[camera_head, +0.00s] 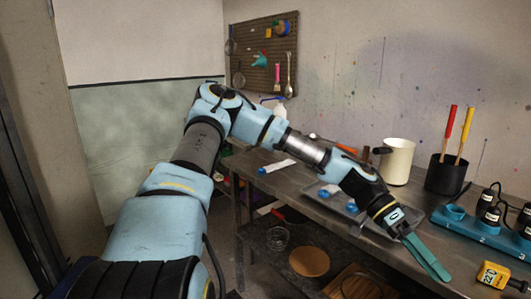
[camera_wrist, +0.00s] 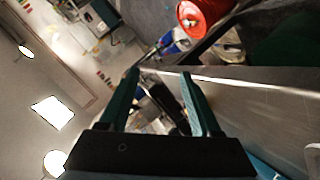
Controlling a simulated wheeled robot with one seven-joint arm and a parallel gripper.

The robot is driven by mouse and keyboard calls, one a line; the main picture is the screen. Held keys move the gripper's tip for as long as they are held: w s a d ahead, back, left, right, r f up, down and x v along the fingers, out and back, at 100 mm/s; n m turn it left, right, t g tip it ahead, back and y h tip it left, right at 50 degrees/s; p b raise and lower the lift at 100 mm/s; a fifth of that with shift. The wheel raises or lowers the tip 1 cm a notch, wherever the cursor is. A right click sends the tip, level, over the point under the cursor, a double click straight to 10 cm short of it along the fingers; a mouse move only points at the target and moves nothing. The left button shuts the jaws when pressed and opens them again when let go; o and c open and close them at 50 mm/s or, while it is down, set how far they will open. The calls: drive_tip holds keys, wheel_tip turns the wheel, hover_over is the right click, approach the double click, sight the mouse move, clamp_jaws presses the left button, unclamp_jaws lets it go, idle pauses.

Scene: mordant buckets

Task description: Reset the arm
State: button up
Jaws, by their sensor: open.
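My arm reaches out to the right over the front edge of the metal bench in the head view. My gripper (camera_head: 436,272) points down and to the right near that edge, with its green fingers seen nearly edge-on. In the wrist view my gripper (camera_wrist: 162,85) shows two green fingers well apart, with nothing between them. The background behind the fingers is tilted and cluttered. No object is held.
On the bench (camera_head: 263,159) stand a cream pot (camera_head: 397,162), a black holder (camera_head: 446,175) with red and yellow handles, a blue rack (camera_head: 475,230) with dark bottles, and a yellow device (camera_head: 494,274). A tray (camera_head: 345,203) lies under my forearm. A pegboard (camera_head: 262,60) hangs behind.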

drive_tip(key=w+a+f+n+t+y, duration=0.2)
drive_tip(key=w+a+f+n+t, duration=0.15)
drive_tip(key=a, duration=0.45)
drive_tip(key=w+a+f+n+t+y, duration=0.2)
drive_tip(key=w+a+f+n+t, duration=0.15)
drive_tip(key=a, duration=0.55)
drive_tip(key=w+a+r+n+t, duration=0.2)
drive_tip(key=a+r+n, duration=0.1)
drive_tip(key=a, duration=0.5)
drive_tip(key=w+a+r+n+t+y, duration=0.1)
drive_tip(key=w+a+r+n+t, duration=0.1)
drive_tip(key=a+r+n, duration=0.2)
drive_tip(key=w+a+r+n+t, duration=0.2)
drive_tip(key=a+n, duration=0.3)
drive_tip(key=a, duration=0.6)
drive_tip(key=shift+w+a+r+y, duration=0.2)
drive_tip(key=shift+a+r+y, duration=0.2)
drive_tip(key=shift+r, duration=0.3)
